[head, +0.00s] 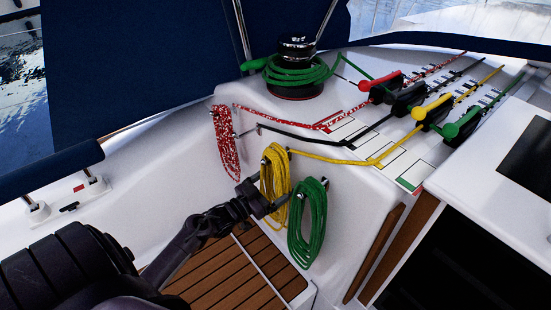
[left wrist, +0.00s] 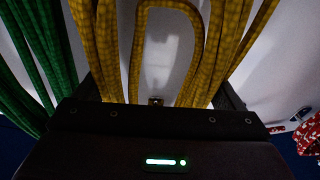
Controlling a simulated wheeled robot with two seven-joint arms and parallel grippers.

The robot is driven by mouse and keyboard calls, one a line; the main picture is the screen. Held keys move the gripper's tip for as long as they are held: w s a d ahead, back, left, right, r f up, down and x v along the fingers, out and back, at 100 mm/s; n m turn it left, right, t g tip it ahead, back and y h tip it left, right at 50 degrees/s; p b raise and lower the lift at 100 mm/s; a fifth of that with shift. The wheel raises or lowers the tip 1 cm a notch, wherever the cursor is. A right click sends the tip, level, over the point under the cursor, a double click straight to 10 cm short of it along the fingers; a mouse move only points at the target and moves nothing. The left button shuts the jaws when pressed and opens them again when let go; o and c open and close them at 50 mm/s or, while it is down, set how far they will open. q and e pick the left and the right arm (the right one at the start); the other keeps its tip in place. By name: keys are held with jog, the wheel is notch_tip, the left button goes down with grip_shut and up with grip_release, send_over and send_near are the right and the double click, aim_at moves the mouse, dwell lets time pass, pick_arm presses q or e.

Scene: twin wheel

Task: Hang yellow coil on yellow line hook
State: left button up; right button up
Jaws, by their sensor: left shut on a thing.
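The yellow coil (head: 274,170) hangs upright against the white cockpit side, between the red-and-white coil and the green coil. My left gripper (head: 264,198) is at its lower half, shut on it. In the left wrist view the yellow coil (left wrist: 205,55) runs in strands between my left gripper's fingers (left wrist: 150,98). The yellow line (head: 335,159) runs down to a small dark hook (head: 289,152) beside the coil's upper right. I cannot tell whether the coil's loop is over the hook. My right gripper is not in view.
The red-and-white coil (head: 226,145) hangs to the left. The green coil (head: 308,225) hangs close on the right and also shows in the left wrist view (left wrist: 40,45). A winch (head: 297,75) wrapped in green line and several coloured clutch levers (head: 432,107) stand above.

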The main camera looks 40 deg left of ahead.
pick_arm(q)
jog(key=shift+w+f+b, duration=0.2)
jog(key=shift+f+b, duration=0.05)
jog(key=shift+b, duration=0.15)
dwell(1.3)
jog(key=o, duration=1.8)
jog(key=shift+d, duration=0.1)
jog(key=b+v, duration=0.1)
jog(key=v, duration=0.7)
jog(key=shift+f, duration=0.1)
